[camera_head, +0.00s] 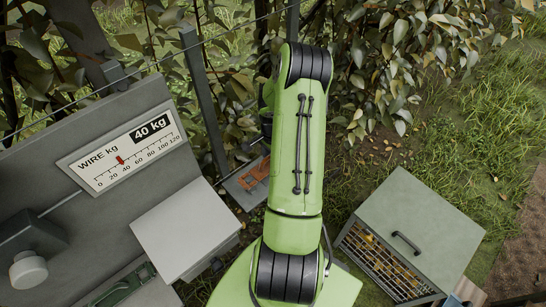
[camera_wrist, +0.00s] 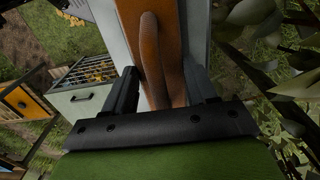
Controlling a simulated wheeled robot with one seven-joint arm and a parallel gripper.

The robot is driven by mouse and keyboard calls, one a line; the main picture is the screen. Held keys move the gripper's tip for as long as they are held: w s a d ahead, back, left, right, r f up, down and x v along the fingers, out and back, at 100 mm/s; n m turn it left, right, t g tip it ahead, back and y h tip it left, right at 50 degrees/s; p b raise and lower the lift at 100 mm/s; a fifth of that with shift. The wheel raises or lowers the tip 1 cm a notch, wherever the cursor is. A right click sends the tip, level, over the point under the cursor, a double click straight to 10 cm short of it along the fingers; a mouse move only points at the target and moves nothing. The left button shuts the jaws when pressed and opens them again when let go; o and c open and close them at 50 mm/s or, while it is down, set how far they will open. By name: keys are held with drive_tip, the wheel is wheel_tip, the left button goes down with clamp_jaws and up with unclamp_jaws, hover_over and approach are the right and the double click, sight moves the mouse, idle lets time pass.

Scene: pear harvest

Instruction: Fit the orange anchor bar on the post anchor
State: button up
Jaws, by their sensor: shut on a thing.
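In the wrist view, my gripper (camera_wrist: 163,85) has its two dark fingers on either side of the rounded handle of the orange anchor bar (camera_wrist: 130,18), and it is shut on that handle. The bar's flat orange body lies beyond the handle, against a pale grey surface. In the head view, my green arm hides the gripper. An orange piece (camera_head: 257,174) shows just left of the arm, over a small grey plate (camera_head: 236,188); I cannot tell if they touch. I cannot clearly make out the post anchor.
A grey panel with a wire gauge (camera_head: 122,148) stands at left, its red pointer near 40 kg. A pale box top (camera_head: 186,231) stands before it. Dark posts (camera_head: 205,105), a wire and leafy branches are behind. A grey-green lidded crate (camera_head: 413,232) stands at right on grass.

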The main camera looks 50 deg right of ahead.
drive_tip(key=shift+f+b, duration=0.95)
drive_tip(key=shift+f, duration=0.15)
idle(1.0)
drive_tip(key=o, duration=1.2)
wheel_tip(320, 180, up, 16)
drive_tip(key=shift+f, duration=0.1)
